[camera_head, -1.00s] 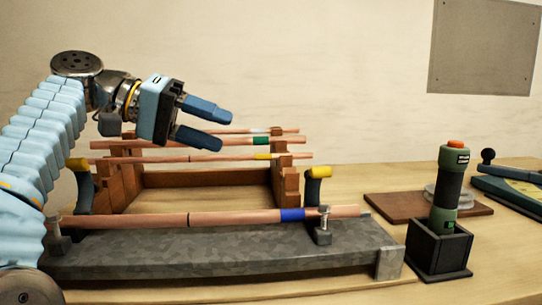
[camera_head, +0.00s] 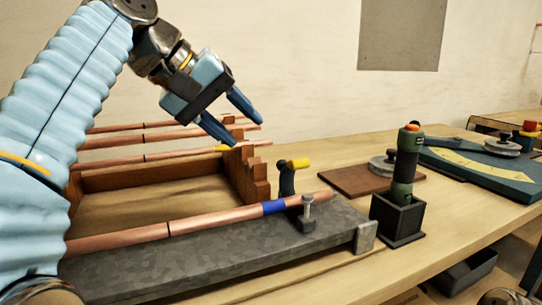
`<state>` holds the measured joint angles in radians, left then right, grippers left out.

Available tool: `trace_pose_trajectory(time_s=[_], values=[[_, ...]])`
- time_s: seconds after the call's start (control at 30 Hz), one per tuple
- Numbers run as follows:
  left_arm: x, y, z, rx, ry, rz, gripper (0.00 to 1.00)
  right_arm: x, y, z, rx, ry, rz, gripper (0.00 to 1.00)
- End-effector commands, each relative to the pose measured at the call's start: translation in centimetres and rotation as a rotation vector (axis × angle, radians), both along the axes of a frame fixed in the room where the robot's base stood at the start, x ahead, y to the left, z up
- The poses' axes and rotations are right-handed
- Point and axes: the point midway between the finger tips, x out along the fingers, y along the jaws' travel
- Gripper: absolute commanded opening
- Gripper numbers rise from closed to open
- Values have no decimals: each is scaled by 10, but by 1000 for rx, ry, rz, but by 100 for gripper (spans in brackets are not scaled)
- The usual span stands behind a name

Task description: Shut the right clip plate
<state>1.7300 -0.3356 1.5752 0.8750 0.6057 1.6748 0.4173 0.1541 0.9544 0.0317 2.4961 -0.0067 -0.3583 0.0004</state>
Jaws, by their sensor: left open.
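The right clip (camera_head: 307,213) stands on the grey base (camera_head: 200,261) near its right end, around the copper pipe (camera_head: 215,219) just right of the blue band (camera_head: 274,206). I cannot tell how the clip's plate sits. My left gripper (camera_head: 246,129) is open and empty. It is above and behind the base, over the right side of the wooden rack, apart from the clip. My right gripper is not in view.
A wooden rack (camera_head: 251,176) with several copper pipes stands behind the base. To the right are a green tool (camera_head: 405,165) in a black holder (camera_head: 396,217), a brown board (camera_head: 355,181) and a dark green plate with a yellow scale (camera_head: 483,172). Bare table lies front right.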

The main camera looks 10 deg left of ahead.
Motion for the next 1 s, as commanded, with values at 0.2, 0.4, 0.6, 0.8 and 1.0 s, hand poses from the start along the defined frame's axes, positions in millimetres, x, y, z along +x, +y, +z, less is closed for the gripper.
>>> trace_pose_trajectory(time_s=[0.2,0.4,0.6,0.8,1.0], values=[[25,-28,-39,2,4,-1,47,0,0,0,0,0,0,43],[42,-44,-62,2,1,1,47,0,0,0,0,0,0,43],[49,-51,-72,1,-2,-1,47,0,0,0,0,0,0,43],[49,-52,-72,1,-2,-1,47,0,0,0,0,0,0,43],[49,-51,-72,1,-1,0,24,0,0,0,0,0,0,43]])
